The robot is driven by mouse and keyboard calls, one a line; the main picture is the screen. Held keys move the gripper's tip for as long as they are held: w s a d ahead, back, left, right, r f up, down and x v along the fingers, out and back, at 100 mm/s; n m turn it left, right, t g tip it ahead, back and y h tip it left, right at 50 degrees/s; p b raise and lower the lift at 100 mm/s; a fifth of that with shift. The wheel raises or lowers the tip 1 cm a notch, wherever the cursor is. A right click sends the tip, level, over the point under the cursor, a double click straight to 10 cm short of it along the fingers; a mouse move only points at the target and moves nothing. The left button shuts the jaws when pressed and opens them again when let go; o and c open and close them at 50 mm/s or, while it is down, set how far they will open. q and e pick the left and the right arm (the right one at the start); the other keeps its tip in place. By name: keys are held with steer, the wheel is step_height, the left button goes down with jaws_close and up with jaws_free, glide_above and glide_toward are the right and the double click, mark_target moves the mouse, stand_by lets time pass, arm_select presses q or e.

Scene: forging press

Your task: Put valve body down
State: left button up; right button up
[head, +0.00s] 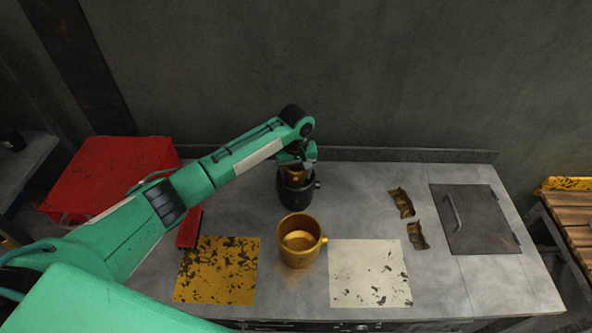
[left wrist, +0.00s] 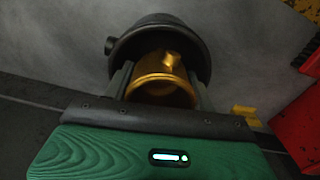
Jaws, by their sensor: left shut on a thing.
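A small gold valve body (left wrist: 160,85) sits between the two fingers of my left gripper (left wrist: 160,92) in the left wrist view. The gripper is shut on it. In the head view, the left gripper (head: 297,163) points down over a black round pot (head: 296,194) at the back middle of the bench. The gold valve body (head: 296,174) shows at the pot's mouth, below the fingers. The black pot also shows behind the valve body in the left wrist view (left wrist: 133,42). I cannot tell whether the valve body touches the pot's inside. My right gripper is not in view.
A larger gold pot (head: 299,257) with a side stub stands in front, between a worn yellow square (head: 215,270) and a worn white square (head: 370,272). Brown scraps (head: 401,203) and a metal hatch (head: 474,219) lie right. A red box (head: 112,175) is left.

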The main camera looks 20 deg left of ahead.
arm_select(q)
steer(key=shift+f, duration=0.2)
steer(key=o, duration=1)
step_height(320, 180, up, 13)
steer(key=b, duration=0.4)
steer(key=shift+r, duration=0.15)
